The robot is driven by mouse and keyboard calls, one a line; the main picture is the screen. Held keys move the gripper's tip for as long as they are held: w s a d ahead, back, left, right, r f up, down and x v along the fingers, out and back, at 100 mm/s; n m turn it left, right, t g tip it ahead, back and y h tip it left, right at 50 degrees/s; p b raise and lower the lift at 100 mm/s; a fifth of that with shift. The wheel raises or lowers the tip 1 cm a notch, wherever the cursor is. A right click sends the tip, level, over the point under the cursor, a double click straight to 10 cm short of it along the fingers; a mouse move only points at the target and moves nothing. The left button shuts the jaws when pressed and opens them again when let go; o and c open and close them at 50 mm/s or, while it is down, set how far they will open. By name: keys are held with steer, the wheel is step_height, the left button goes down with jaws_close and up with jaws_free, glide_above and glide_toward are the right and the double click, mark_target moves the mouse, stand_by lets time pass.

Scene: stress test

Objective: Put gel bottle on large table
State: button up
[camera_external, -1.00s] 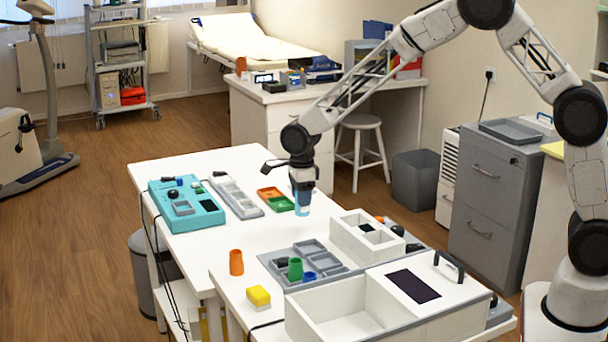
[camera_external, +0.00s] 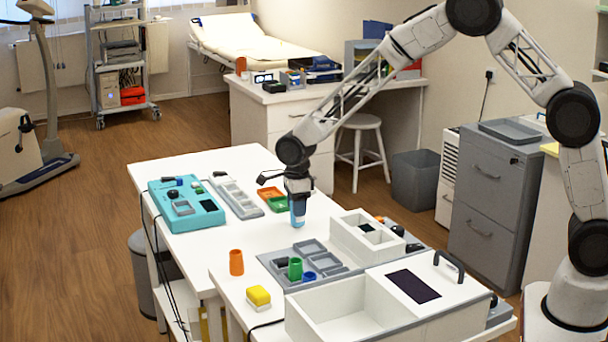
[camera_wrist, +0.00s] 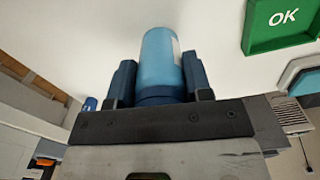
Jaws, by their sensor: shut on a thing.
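The gel bottle (camera_external: 297,214) is a light blue cylinder with a darker blue end. My gripper (camera_external: 298,197) is shut on it and holds it upright above or on the large table (camera_external: 240,246); I cannot tell whether its bottom touches the white top. In the wrist view the bottle (camera_wrist: 161,66) sits between the two dark fingers of my gripper (camera_wrist: 160,85), with a pale label at its right side. The fingers hide part of its sides.
Orange and green trays (camera_external: 279,203) lie just behind the bottle. A grey compartment tray (camera_external: 236,196) and a teal device (camera_external: 187,205) stand to the left. A grey organiser (camera_external: 310,265) and a white box (camera_external: 366,238) stand at front right. Bare tabletop lies left and front of the bottle.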

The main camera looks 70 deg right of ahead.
steer(key=shift+f, duration=0.2)
steer(key=o, duration=1.1)
steer(key=shift+c, duration=0.2)
step_height(320, 180, up, 12)
steer(key=shift+r, duration=0.15)
stand_by(0.5)
